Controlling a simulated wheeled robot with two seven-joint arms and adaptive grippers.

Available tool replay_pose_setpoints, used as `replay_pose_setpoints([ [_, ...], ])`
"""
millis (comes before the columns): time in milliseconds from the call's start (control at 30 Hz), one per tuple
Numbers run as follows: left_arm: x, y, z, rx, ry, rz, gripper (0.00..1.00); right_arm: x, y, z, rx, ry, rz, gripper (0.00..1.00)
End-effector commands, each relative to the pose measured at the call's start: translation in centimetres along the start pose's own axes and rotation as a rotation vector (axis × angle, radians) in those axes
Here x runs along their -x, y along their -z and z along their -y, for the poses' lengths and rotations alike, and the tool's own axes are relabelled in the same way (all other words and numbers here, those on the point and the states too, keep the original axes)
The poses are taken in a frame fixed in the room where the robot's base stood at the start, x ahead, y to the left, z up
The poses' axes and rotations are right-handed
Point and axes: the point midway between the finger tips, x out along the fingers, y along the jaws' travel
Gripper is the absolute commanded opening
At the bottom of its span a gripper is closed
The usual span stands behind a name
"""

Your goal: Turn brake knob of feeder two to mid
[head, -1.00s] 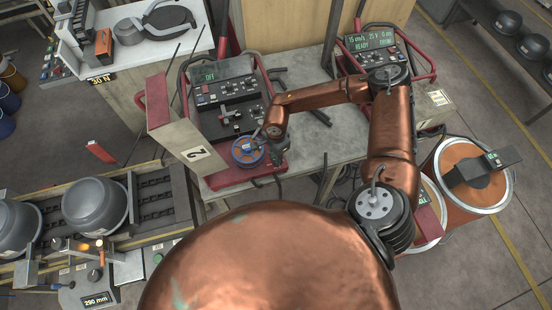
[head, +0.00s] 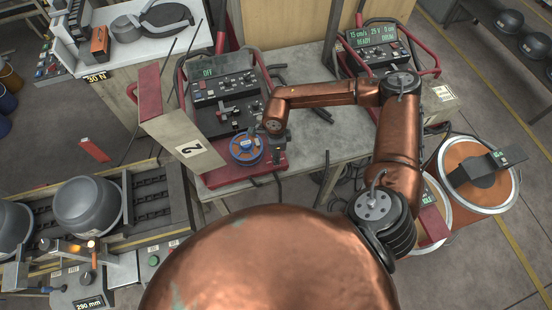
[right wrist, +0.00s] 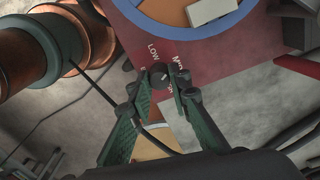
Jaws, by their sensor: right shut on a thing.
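Feeder two, marked by a "2" plate (head: 190,149), stands on the bench with a dark panel (head: 228,100) whose screen reads OFF. A blue-rimmed spool (head: 246,149) sits on its red base (head: 219,178). The small dark brake knob (right wrist: 159,75) shows in the right wrist view at the edge of that base, beside white lettering including LOW and a partly hidden word starting with M. My right gripper (right wrist: 160,88) is shut on the knob, with green fingers on either side. Its pointer direction is unclear. In the head view my right gripper (head: 277,150) is small beside the spool. My left gripper is out of view.
A second feeder (head: 375,38) with a lit screen stands to the right on the bench. Large drums (head: 480,180) stand at the right. A conveyor (head: 150,205) with grey pots (head: 88,207) runs at the left. Red tube frames surround the panels.

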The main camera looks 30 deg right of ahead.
Motion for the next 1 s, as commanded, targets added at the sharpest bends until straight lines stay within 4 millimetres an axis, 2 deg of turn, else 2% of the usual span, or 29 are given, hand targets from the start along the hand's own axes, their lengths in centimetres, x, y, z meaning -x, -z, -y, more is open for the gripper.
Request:
replay_pose_setpoints([
  [100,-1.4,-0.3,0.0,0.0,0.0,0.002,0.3,-0.5,0.0,0.0,-0.107,0.0,0.001,0.0],
  [500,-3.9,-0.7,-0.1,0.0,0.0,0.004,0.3,-0.3,0.0,0.0,-0.391,-0.001,0.001,0.0],
  [1000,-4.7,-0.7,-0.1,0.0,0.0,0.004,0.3,-0.1,0.0,0.0,-0.499,0.0,0.0,0.0],
])
